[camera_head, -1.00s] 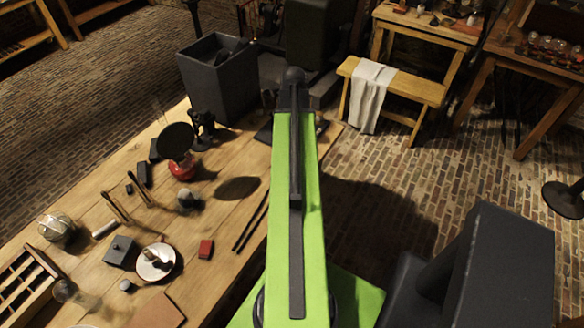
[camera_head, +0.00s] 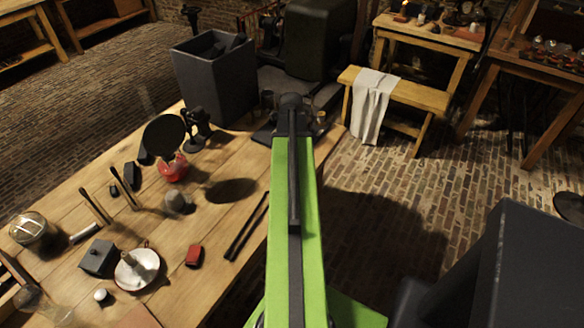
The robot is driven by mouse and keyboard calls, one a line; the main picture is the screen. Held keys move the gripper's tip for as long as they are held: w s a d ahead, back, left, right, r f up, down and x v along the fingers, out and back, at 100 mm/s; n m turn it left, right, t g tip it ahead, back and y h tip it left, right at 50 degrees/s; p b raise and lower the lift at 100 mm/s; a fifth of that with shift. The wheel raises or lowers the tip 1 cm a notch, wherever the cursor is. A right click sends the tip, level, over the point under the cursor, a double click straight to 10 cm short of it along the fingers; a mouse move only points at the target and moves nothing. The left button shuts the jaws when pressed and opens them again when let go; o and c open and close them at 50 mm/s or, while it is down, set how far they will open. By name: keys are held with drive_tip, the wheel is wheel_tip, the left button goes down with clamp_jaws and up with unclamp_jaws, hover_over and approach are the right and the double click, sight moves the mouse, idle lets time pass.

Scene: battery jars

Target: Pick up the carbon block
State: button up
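I cannot tell for sure which thing is the carbon block. A small black block (camera_head: 131,175) stands on the wooden table, left of the round black disc on a red base. A grey block with a small knob on top (camera_head: 98,257) sits nearer, at the lower left of the table. My green arm reaches up the middle of the picture and ends in a dark joint beyond the table's right part. No gripper fingers show; the far end of my arm hides what lies behind it. I see nothing held.
A bench (camera_head: 410,95) is right; brick floor between is open.

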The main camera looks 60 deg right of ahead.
drive_tip(key=shift+r, duration=0.1)
drive_tip(key=shift+c, duration=0.4)
clamp_jaws()
drive_tip(key=shift+r, duration=0.1)
